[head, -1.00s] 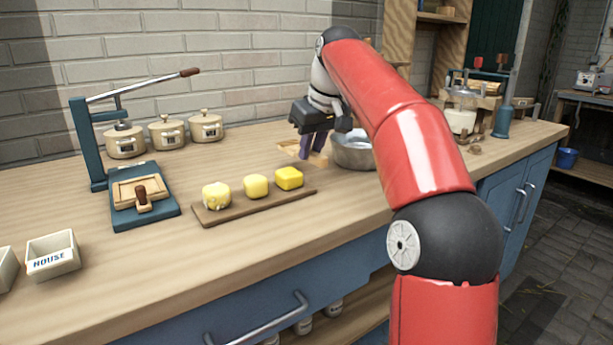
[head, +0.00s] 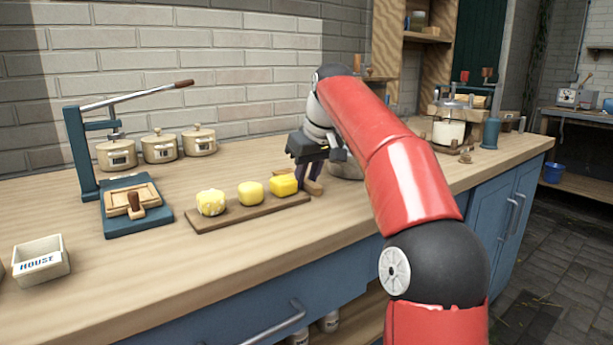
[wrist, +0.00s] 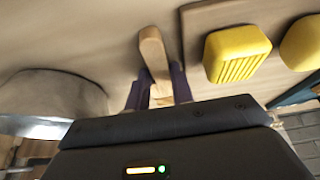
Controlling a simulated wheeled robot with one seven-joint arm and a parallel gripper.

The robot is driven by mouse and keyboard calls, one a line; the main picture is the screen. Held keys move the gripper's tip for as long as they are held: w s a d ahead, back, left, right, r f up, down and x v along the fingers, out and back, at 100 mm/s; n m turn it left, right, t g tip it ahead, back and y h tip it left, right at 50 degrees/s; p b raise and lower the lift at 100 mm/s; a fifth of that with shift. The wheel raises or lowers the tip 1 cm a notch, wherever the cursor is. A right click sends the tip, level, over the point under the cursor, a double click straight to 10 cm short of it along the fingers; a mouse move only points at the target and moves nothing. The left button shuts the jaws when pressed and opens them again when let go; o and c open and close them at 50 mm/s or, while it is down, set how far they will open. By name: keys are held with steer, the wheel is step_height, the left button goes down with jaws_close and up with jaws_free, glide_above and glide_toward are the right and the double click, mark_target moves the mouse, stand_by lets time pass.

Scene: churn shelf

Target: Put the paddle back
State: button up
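The paddle (wrist: 153,52) is a pale wooden piece with a rounded end, seen in the wrist view between my gripper's two purple fingers. In the head view its end (head: 314,188) shows by the fingertips, just right of the butter board. My gripper (head: 307,180) points down over the counter and is shut on the paddle; its fingers also show in the wrist view (wrist: 160,88). The far part of the paddle is hidden by the gripper body. I cannot tell whether it touches the counter.
A board (head: 236,217) with three yellow butter pieces lies left of my gripper. A metal bowl (head: 343,168) stands right behind it, partly hidden by my arm. A blue press (head: 135,222), lidded pots (head: 160,148) and a white HOUSE box (head: 40,262) stand farther left. The front counter is clear.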

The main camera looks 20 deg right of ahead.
steer(key=shift+a+f, duration=0.1)
steer(key=shift+f, duration=0.15)
steer(key=p+v, duration=0.4)
steer(key=v, duration=0.8)
steer(key=shift+r, duration=0.4)
